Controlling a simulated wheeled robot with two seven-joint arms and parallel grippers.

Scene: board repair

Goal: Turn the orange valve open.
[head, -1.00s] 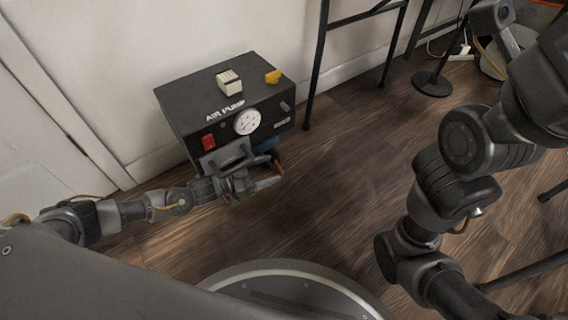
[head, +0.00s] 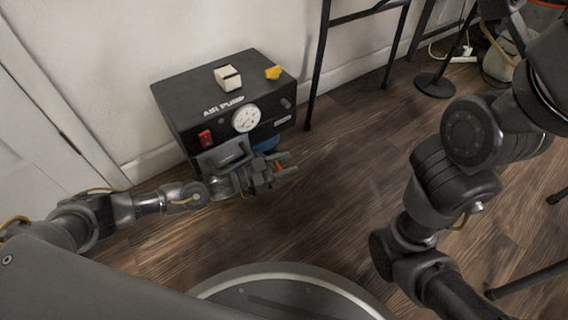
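The black air pump (head: 228,100) stands on the floor against the wall, with a round white gauge (head: 246,118) and a red switch (head: 205,138) on its front. My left gripper (head: 278,170) is in front of the pump's lower right front. Small orange parts (head: 282,155) show at its fingertips, probably the orange valve, but the fingers hide most of it. I cannot tell whether the fingers touch or hold it. A blue part (head: 266,144) of the pump shows just behind the gripper. My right arm is at the right; its gripper is not clearly in view.
The wooden floor (head: 345,170) between is clear.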

